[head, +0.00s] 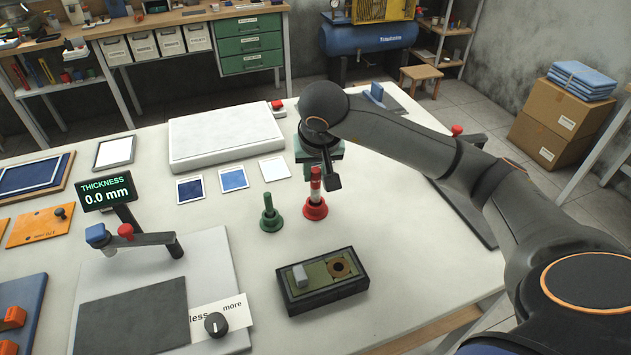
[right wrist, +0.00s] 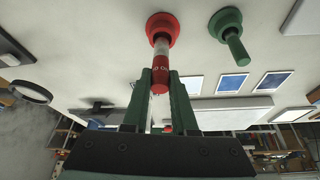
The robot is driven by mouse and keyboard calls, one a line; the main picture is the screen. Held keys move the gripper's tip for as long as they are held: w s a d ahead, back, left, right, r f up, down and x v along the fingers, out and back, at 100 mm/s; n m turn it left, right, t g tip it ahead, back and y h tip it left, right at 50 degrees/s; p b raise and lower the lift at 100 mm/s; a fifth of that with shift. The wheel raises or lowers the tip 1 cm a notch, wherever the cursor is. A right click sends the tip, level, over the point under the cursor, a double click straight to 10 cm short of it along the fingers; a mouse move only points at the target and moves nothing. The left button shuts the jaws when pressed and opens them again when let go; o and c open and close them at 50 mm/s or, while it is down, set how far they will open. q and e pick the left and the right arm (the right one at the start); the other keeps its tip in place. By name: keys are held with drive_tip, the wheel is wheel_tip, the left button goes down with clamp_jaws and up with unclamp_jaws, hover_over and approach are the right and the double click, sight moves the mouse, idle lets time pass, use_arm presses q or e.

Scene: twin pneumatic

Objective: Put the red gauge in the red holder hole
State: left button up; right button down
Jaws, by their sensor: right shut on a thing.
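The red gauge (head: 315,184), a thin rod with red and white bands, stands roughly upright in the head view. My right gripper (head: 317,168) is shut on its upper part. In the right wrist view the gripper's green fingers (right wrist: 161,76) lie on both sides of the gauge (right wrist: 161,62). The red holder (head: 315,210) stands on the table directly below, and also shows in the right wrist view (right wrist: 163,26). The gauge's lower end lines up with the holder and appears to meet it; how deep it sits is hidden. My left gripper is out of view.
A green holder (head: 270,221) stands just left of the red one. A dark block with a round hole (head: 302,300) lies in front. Sample cards (head: 234,178) and a white slab (head: 222,140) lie behind. A thickness gauge station (head: 130,240) stands at left.

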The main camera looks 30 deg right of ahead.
sight(316, 180)
drive_tip(key=shift+f+p, duration=0.3)
drive_tip(key=shift+f, duration=1.2)
drive_tip(key=shift+f, duration=0.1)
drive_tip(key=c, duration=0.7)
unclamp_jaws()
drive_tip(key=shift+s+a+r, duration=0.1)
drive_tip(key=shift+s+r, duration=0.05)
drive_tip(key=shift+r, duration=0.45)
drive_tip(key=v, duration=1.1)
drive_tip(key=shift+s, duration=0.1)
